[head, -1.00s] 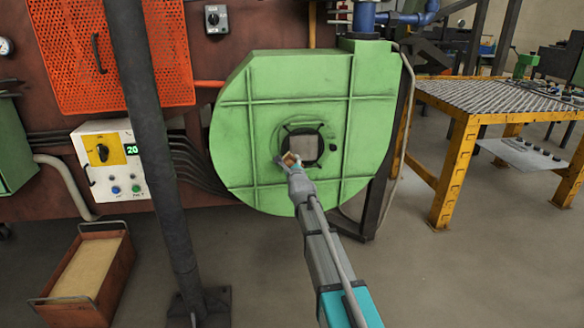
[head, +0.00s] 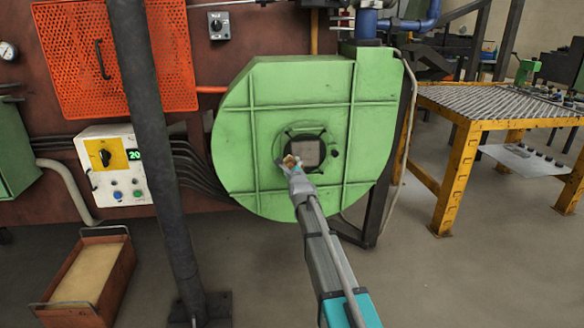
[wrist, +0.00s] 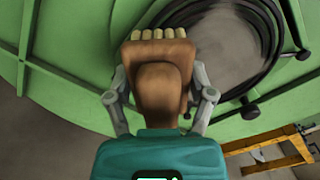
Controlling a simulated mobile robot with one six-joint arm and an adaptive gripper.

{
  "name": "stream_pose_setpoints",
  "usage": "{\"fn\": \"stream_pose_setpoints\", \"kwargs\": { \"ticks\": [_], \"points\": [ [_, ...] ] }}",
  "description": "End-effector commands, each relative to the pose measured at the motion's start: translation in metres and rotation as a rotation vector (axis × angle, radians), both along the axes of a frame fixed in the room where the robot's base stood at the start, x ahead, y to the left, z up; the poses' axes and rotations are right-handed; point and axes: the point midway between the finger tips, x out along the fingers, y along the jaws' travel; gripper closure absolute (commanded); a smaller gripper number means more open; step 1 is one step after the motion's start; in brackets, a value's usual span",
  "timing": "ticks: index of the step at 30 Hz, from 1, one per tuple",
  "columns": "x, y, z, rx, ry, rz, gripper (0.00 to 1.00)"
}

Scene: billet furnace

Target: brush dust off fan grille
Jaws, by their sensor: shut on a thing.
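The fan grille (head: 307,152) is a round, dark-rimmed opening with a greyish face in the middle of the green fan housing (head: 230,150). In the wrist view the grille (wrist: 235,55) shows at the upper right, partly hidden by the brush. My gripper (head: 290,163) is at the lower left edge of the grille. It is shut on a brush (wrist: 160,75) with a brown wooden body and pale bristle tufts at its far end. The bristles point toward the housing beside the grille's rim. I cannot tell whether they touch it.
A dark upright post (head: 150,150) stands left of the housing. A control box (head: 115,165) and a brown box (head: 88,275) of tan material are further left. A yellow-framed table (head: 465,165) stands at the right. The floor in front is clear.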

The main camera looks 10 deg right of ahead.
Motion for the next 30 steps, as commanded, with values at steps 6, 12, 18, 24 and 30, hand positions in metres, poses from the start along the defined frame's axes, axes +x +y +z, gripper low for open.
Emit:
{"fn": "stream_pose_setpoints", "kwargs": {
  "ticks": [6, 12, 18, 24, 30],
  "points": [
    [0.001, 0.0, 0.0, 0.0, -0.001, -0.001, 0.68],
    [0.003, 0.0, 0.0, 0.0, -0.001, -0.001, 0.68],
    [0.006, 0.0, 0.0, 0.0, -0.001, -0.001, 0.68],
    [0.009, 0.0, 0.0, 0.0, -0.001, -0.001, 0.68],
    [0.012, 0.0, 0.0, 0.0, -0.001, -0.001, 0.68]
  ]
}}
